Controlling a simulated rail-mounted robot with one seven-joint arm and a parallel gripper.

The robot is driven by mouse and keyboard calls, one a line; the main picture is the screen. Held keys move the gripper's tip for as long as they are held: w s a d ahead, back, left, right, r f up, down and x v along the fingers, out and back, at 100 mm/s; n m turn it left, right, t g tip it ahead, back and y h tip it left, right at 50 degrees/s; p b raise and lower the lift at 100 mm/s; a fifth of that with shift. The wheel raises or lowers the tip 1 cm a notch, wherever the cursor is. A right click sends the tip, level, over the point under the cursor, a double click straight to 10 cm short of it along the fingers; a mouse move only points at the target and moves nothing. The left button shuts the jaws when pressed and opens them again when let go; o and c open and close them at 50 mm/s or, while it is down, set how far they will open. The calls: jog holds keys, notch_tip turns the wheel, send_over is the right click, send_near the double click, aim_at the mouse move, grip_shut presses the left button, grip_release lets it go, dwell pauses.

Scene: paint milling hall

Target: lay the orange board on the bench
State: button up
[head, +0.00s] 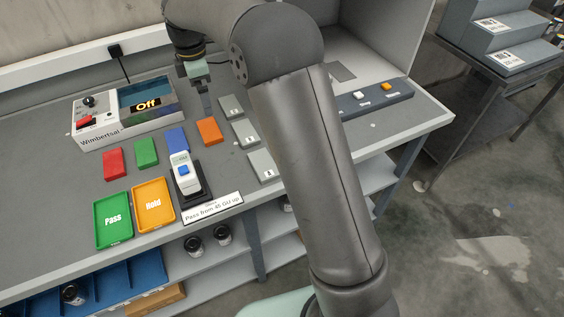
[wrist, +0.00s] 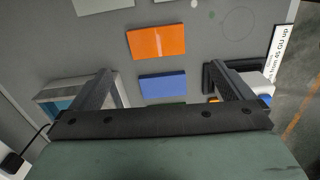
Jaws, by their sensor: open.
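The orange board (head: 209,131) lies flat on the grey bench (head: 60,180), between the blue board (head: 176,139) and the grey numbered plates. In the wrist view the orange board (wrist: 157,42) shows whole, beyond the fingertips and clear of them. My gripper (head: 207,108) is just behind the orange board in the head view. In the wrist view my gripper (wrist: 162,72) has its two fingers wide apart with nothing held between them. The blue board (wrist: 162,86) shows in the gap between the fingers, below them.
Red (head: 115,163) and green (head: 146,152) boards lie to the left. A gloss meter (head: 184,175) stands in front, beside the Pass (head: 114,219) and Hold (head: 154,204) trays. The Wimbertsal machine (head: 98,134) is at back left. Grey numbered plates (head: 245,133) lie to the right.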

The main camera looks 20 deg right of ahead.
jog(key=s+d+r+m, duration=0.1)
jog(key=s+d+m, duration=0.45)
jog(key=s, duration=0.25)
jog(key=s+d+r+m, duration=0.2)
jog(key=s+d+m, duration=0.3)
jog(key=s, duration=0.4)
jog(key=s+d+f+m, duration=0.3)
jog(key=s+m, duration=0.1)
jog(key=s, duration=0.5)
jog(key=s+d+f+m, duration=0.3)
jog(key=s+m, duration=0.2)
jog(key=s, duration=0.4)
jog(key=shift+f, duration=0.35)
